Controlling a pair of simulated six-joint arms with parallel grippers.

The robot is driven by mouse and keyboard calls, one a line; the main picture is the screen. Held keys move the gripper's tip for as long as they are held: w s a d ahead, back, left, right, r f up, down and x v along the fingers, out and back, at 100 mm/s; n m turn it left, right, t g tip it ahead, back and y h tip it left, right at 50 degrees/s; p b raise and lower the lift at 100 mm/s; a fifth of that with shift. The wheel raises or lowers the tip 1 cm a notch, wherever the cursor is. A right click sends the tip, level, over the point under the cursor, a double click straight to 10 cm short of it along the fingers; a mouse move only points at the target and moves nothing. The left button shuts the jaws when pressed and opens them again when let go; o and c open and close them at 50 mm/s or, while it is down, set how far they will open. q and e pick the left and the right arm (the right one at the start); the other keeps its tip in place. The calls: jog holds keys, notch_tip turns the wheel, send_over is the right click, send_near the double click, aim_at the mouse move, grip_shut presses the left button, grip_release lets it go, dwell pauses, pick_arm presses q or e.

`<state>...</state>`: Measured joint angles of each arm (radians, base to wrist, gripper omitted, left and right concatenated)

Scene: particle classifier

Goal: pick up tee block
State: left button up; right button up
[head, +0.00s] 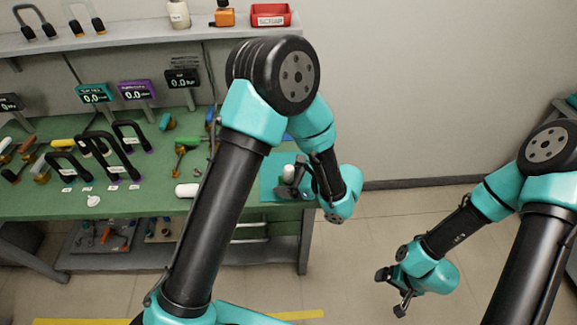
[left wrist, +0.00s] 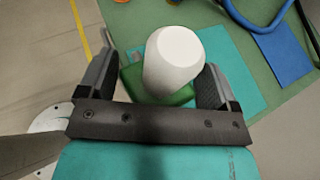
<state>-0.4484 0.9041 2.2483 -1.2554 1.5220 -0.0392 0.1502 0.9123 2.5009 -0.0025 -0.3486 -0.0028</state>
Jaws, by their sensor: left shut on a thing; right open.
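The tee block, as it appears, has a rounded white upper part (left wrist: 173,58) and a green lower part (left wrist: 150,90). In the left wrist view it sits between my two dark fingers, and its lower end is hidden. My left gripper (head: 290,188) is shut on it at the right end of the bench, over a teal mat (head: 268,170). The white part also shows small in the head view (head: 289,172). I cannot tell whether the block touches the mat. My right gripper (head: 392,292) is open and empty, low over the floor at the right.
The green bench (head: 150,203) carries several tools and black-handled pieces to the left. A white cylinder (head: 187,190) lies near its front edge. Small displays (head: 137,90) stand at the back below a shelf (head: 140,35). Floor right of the bench is clear.

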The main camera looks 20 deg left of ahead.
pick_arm(q)
jog(key=s, duration=0.1)
jog(key=s+d, duration=0.1)
jog(key=s, duration=0.3)
jog(key=shift+s+d+r, duration=0.2)
jog(key=shift+d+r, duration=0.05)
